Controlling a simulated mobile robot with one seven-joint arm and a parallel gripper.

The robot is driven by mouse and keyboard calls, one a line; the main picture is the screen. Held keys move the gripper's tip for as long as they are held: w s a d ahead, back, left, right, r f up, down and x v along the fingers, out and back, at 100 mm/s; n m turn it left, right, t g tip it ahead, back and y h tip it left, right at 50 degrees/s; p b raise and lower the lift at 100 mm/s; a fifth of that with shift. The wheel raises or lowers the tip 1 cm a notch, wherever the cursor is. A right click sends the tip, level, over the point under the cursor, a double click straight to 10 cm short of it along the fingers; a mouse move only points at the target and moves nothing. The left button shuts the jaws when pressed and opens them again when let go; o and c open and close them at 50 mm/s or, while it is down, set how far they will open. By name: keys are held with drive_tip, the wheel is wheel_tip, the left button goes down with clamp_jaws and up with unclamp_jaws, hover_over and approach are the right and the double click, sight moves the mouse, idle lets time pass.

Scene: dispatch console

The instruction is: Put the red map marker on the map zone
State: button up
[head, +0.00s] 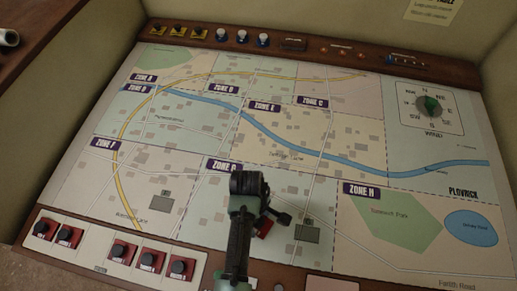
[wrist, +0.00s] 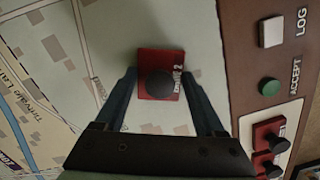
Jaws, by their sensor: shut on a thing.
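My gripper (head: 262,222) is over the lower middle of the map (head: 190,150), to the right of the partly hidden label of a lower zone. It is shut on a red map marker with a round black knob (wrist: 160,75); lettering ending in "2" shows on its edge. In the wrist view my gripper's fingers (wrist: 160,88) stand on either side of the marker. I cannot tell whether the marker touches the map.
Several other red markers with black knobs (head: 120,250) stand in a pale strip at the lower left. Buttons line the console's brown back edge (head: 310,46). A green ACCEPT button (wrist: 269,87) and a white LOG button (wrist: 271,32) lie near the marker. The map's right side is clear.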

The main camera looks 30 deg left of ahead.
drive_tip(key=shift+f, duration=0.1)
drive_tip(key=o, duration=1.4)
wheel_tip(320, 180, up, 12)
drive_tip(key=a, duration=0.1)
drive_tip(key=w+r+m+t+y, duration=0.3)
drive_tip(key=w+r+m+t, duration=0.35)
drive_tip(key=w+r, duration=0.95)
drive_tip(key=w+d+r+m+t, duration=0.1)
drive_tip(key=w+r+t, duration=0.15)
drive_tip(key=r, duration=0.45)
drive_tip(key=w+d+r+m+t, duration=0.1)
drive_tip(key=w+r+t, duration=0.1)
drive_tip(key=r+t, duration=0.35)
drive_tip(key=s+d+r+m+t, duration=0.2)
drive_tip(key=d+r+t, duration=0.1)
drive_tip(key=r, duration=0.7)
drive_tip(key=s+d+r+m+t, duration=0.2)
drive_tip(key=s+r+t, duration=0.1)
drive_tip(key=r, duration=0.6)
drive_tip(key=s+d+r+m+t, duration=0.2)
drive_tip(key=d+r+t, duration=0.1)
drive_tip(key=r, duration=0.7)
drive_tip(key=s+r+t, duration=0.1)
drive_tip(key=s+r, duration=0.1)
drive_tip(key=s+d+r+m+t+h, duration=0.1)
drive_tip(key=s+r, duration=0.2)
drive_tip(key=s+d+r+m+t, duration=0.1)
drive_tip(key=s+r+t, duration=0.1)
drive_tip(key=shift+s+r+h, duration=0.25)
drive_tip(key=shift+r+h, duration=0.05)
